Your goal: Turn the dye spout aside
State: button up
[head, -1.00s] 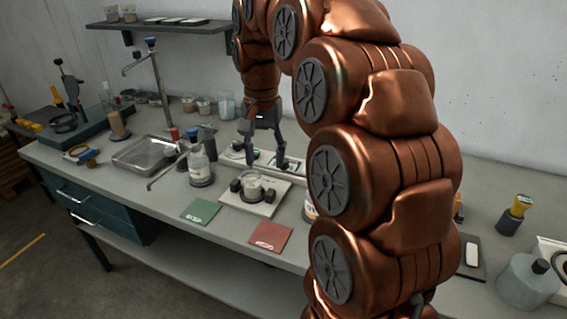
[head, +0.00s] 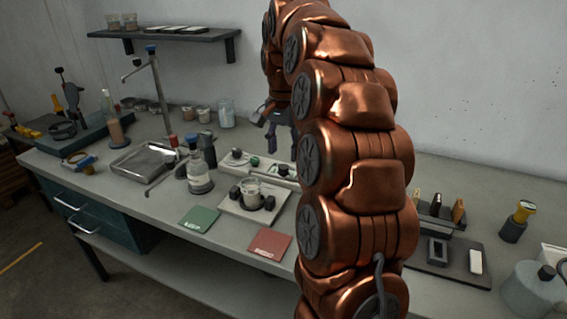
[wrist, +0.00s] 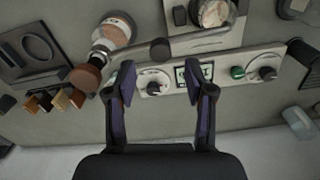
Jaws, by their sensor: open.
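My gripper (head: 283,150) is open and empty, partly behind my arm in the head view, above the back of the bench. In the wrist view my gripper (wrist: 159,70) has its fingers apart over a pale control panel (wrist: 222,70). A thin metal spout (head: 165,179) slants down left beside a clear bottle with a blue top (head: 200,170). The wrist view shows a metal bar (wrist: 205,43) near a brown-capped bottle (wrist: 113,30). I cannot tell which of these is the dye spout. My fingers appear to touch neither.
A pale plate (head: 237,211) holds a beaker (head: 252,188) between black knobs. A sink tray (head: 140,160) and tall tap (head: 158,85) stand left. Green (head: 199,220) and red (head: 270,244) mats lie in front. Tool blocks (head: 440,212) stand right.

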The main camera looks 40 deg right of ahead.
aim_at(283, 166)
jog(key=shift+f+p, duration=0.4)
jog(key=shift+f, duration=2)
grip_shut()
